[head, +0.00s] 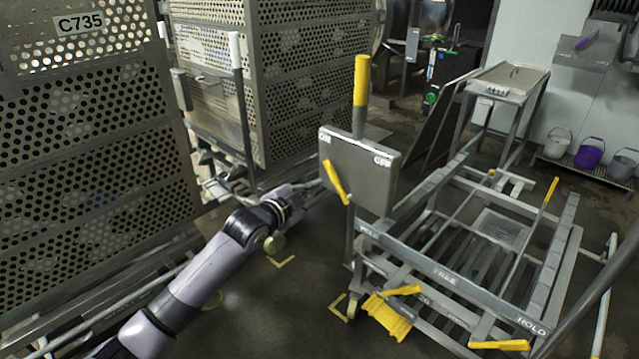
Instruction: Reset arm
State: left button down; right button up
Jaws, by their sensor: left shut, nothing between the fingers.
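My left arm comes in from the lower left. Its gripper (316,190) is shut and empty, just left of the grey ON/OFF panel (365,165). The fingers are small and dark here, and their tips are hard to make out against the panel's edge and the floor. A yellow lever (335,179) sits on the panel's left side, close to the gripper; I cannot tell whether they touch. My right gripper is not in view.
Perforated metal cages, one labelled C735 (80,22), stand at the left and back. A metal roller trolley (455,270) with yellow handles fills the right front. A steel table (508,82) and buckets (588,153) stand behind. Bare floor (290,310) lies between arm and trolley.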

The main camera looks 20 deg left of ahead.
pick_arm(q)
jog(key=s+d+f+n+g+y, duration=0.1)
jog(key=s+d+f+n+g, duration=0.15)
jog(key=s+f, duration=0.7)
jog(key=s+d+f+n+g, duration=0.1)
jog(key=s+f+n+g, duration=0.3)
jog(key=f, duration=1)
jog(key=s+d+f+g+y, duration=0.1)
jog(key=s+f+g, duration=0.1)
jog(key=s+f, duration=0.8)
jog(key=s+d+f+n+g, duration=0.25)
jog(key=s+f, duration=0.45)
jog(key=s, duration=0.4)
jog(key=s+d+f+n+g, duration=0.1)
jog(key=s+d+f+g, duration=0.15)
jog(key=s+f, duration=0.6)
jog(key=s+a+r+g+p, duration=0.1)
jog(key=s+a+r+p, duration=0.1)
jog(key=s+p, duration=1.3)
jog(key=shift+s+a+m+y+p, duration=0.35)
jog(key=shift+s+a, duration=0.25)
jog(key=shift+s, duration=0.45)
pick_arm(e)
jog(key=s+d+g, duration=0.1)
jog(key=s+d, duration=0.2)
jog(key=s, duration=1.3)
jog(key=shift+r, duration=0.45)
